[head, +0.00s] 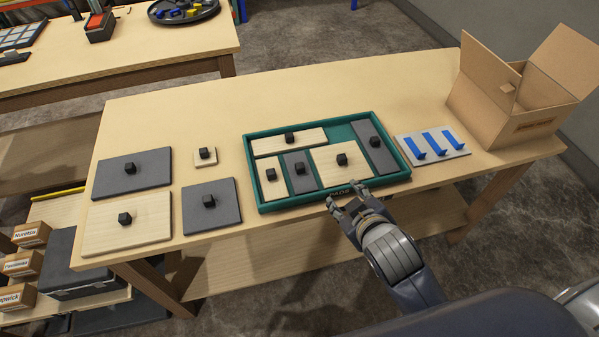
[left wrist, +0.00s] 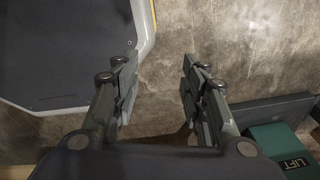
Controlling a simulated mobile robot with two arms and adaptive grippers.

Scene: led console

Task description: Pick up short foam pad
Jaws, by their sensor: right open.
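Several dark grey, foam-like pads with black knobs are in the head view. A short, narrow one (head: 300,182) lies in the green tray (head: 253,172), between pale wooden pieces. A longer one (head: 380,155) lies at the tray's right end. Two larger ones, a rectangle (head: 110,174) and a squarer one (head: 225,201), lie on the table left of the tray. Which is the task's short pad is not marked. My right gripper (head: 347,194) is open and empty at the tray's front edge. My left gripper (left wrist: 160,75) is open and empty over the floor.
Right of the tray are a grey plate with blue strips (head: 447,152) and an open cardboard box (head: 500,120). Wooden pieces (head: 103,228) lie at the left. The table's back is clear. A green box labelled LIFT (left wrist: 270,140) shows in the left wrist view.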

